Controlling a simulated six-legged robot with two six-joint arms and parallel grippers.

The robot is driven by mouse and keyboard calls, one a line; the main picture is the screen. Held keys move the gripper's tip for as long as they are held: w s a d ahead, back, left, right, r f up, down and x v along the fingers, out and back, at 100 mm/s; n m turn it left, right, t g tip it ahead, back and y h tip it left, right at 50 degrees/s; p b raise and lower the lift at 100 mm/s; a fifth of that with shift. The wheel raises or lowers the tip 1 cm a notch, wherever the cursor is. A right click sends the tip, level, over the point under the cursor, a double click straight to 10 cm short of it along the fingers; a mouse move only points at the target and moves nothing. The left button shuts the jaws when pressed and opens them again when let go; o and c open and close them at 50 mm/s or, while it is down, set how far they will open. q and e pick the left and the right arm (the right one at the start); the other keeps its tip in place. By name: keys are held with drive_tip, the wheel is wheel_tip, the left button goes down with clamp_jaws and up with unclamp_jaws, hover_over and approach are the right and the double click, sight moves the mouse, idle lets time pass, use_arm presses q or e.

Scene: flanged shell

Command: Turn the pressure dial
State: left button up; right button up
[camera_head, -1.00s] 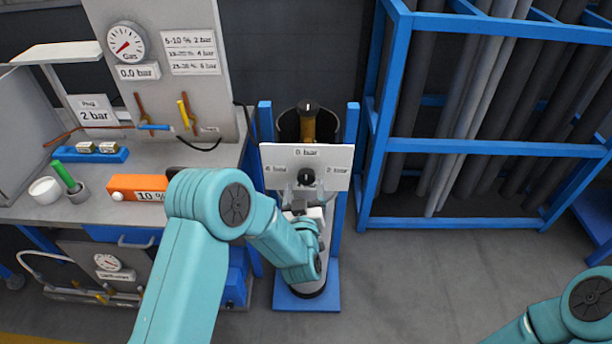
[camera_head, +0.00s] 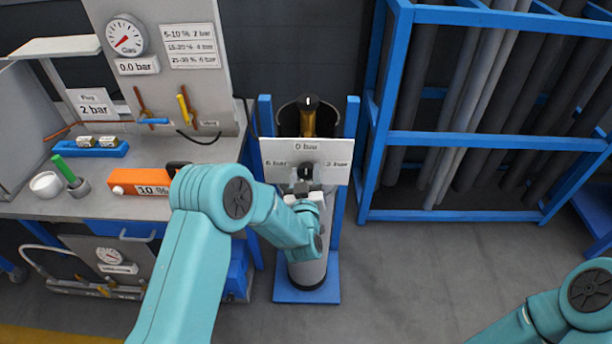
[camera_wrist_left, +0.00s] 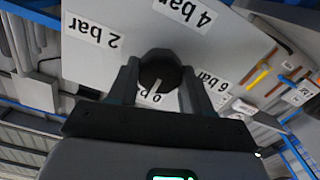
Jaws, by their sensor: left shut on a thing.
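The pressure dial is a round black knob (camera_head: 305,172) on a white plate (camera_head: 335,174) in front of a gas bottle. In the left wrist view the knob (camera_wrist_left: 160,72) sits between the fingers of my left gripper (camera_wrist_left: 166,85), which is shut on it. Its white pointer mark is toward the "0 bar" label, which the gripper partly covers. The labels "2 bar", "4 bar" and "6 bar" also show there. In the head view my left gripper (camera_head: 304,188) is at the knob from below. My right gripper is out of view.
A workbench (camera_head: 110,207) with an orange box (camera_head: 140,182) and a gas panel stands at the left; the gauge (camera_head: 126,35) there has a "0.0 bar" label. A blue rack (camera_head: 480,143) of grey pipes stands at the right. The floor in front is clear.

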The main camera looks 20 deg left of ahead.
use_arm(q)
drive_tip(key=m+b, duration=0.1)
drive_tip(key=b, duration=0.1)
drive_tip(key=m+b, duration=0.3)
drive_tip(key=shift+d+f+m+b, duration=0.1)
drive_tip(key=shift+f+m+b, duration=0.2)
drive_tip(key=shift+b, duration=0.1)
drive_tip(key=m+b, duration=0.2)
drive_tip(key=shift+r+m, duration=0.1)
drive_tip(key=shift+m, duration=0.3)
drive_tip(key=m+b, duration=0.2)
drive_tip(key=m, duration=0.2)
drive_tip(key=shift+r+m, duration=0.1)
drive_tip(key=shift+m, duration=0.2)
drive_tip(key=m, duration=0.2)
drive_tip(key=shift+d+m+b, duration=0.1)
drive_tip(key=shift+m+b, duration=0.2)
drive_tip(key=shift+m, duration=1.5)
drive_tip(key=o, duration=1)
drive_tip(key=shift+d, duration=0.15)
drive_tip(key=shift+o, duration=0.2)
